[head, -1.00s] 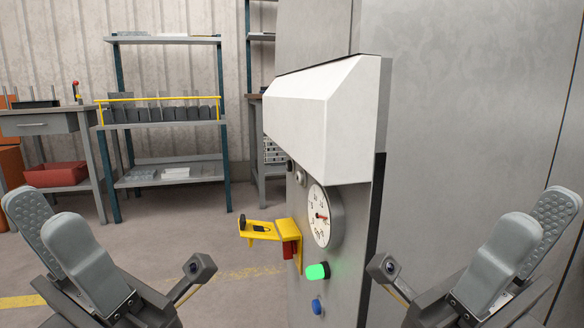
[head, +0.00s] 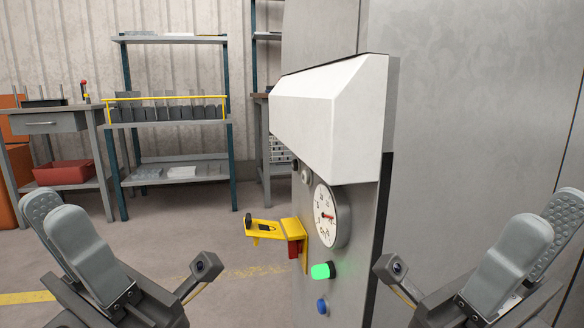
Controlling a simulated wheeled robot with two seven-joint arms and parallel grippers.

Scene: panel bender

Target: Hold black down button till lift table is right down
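The control panel (head: 347,265) is a grey upright face with a white hood (head: 326,120) above it. Under the hood's left edge sit a small dark round control (head: 295,165) and a grey round one (head: 305,177); I cannot tell whether either is the black down button. The lift table is not recognisable in view. My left gripper (head: 52,207) is at the lower left, open and empty, well away from the panel. My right gripper (head: 553,214) is at the lower right, open and empty, also apart from the panel.
The panel also carries a dial gauge (head: 327,216), a lit green button (head: 321,271), a blue button (head: 321,306) and a yellow bracket (head: 290,229) sticking out left. Shelving (head: 172,124) and a workbench (head: 45,122) stand behind. Floor left of the panel is clear.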

